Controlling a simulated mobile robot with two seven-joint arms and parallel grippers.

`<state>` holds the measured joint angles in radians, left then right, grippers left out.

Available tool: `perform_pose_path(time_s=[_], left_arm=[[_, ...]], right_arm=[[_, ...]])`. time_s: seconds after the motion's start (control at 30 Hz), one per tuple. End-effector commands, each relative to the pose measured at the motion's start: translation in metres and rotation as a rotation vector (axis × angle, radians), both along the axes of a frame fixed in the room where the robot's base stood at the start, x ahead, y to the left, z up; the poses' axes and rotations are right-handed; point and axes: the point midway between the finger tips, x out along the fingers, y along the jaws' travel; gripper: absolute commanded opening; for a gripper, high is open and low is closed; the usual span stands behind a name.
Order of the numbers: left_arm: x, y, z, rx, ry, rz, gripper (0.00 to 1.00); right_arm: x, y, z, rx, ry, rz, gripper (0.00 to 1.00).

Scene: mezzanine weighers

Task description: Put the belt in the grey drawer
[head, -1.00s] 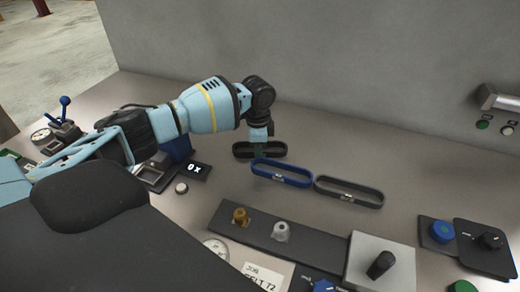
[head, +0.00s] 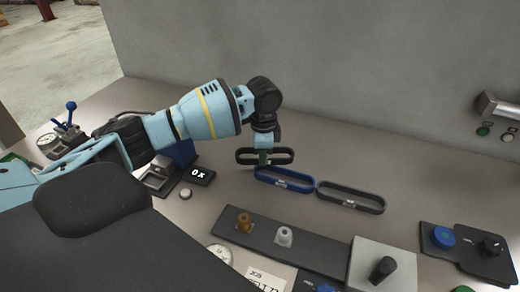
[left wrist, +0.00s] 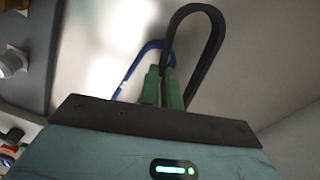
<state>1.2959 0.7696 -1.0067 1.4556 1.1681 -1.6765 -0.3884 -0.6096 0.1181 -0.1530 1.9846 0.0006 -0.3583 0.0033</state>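A black belt (head: 243,157), a flat oval loop, is at the left end of a row of belts in the head view. My left gripper (head: 264,158) reaches down to it, and its green fingers are close together on the belt's near strand. The left wrist view shows the black belt (left wrist: 213,50) rising from between the fingers (left wrist: 163,88). The belt appears slightly above the bench. A blue belt (head: 286,188) and a dark grey belt (head: 350,206) lie to the right. I cannot make out a grey drawer. My right gripper is out of view.
A grey box with a black knob (head: 383,270) and a panel with a blue button (head: 443,238) are at right. A wall (head: 350,70) stands behind. Bare bench lies right of the belts.

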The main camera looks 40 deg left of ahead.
Motion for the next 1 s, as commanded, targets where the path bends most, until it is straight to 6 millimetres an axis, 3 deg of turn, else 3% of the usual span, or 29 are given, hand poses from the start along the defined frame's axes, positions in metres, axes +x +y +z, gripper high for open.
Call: perform_pose_path(time_s=[0.4,0.6,1.0], left_arm=[[-0.069,-0.061,0.01,-0.001,-0.002,-0.003,0.0],[-0.084,-0.074,0.011,-0.001,-0.001,-0.001,0.0],[-0.091,-0.08,0.014,-0.002,-0.001,0.045,0.0]], right_arm=[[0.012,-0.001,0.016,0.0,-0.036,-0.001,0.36],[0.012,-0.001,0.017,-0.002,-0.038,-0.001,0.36],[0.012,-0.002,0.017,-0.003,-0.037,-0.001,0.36]])
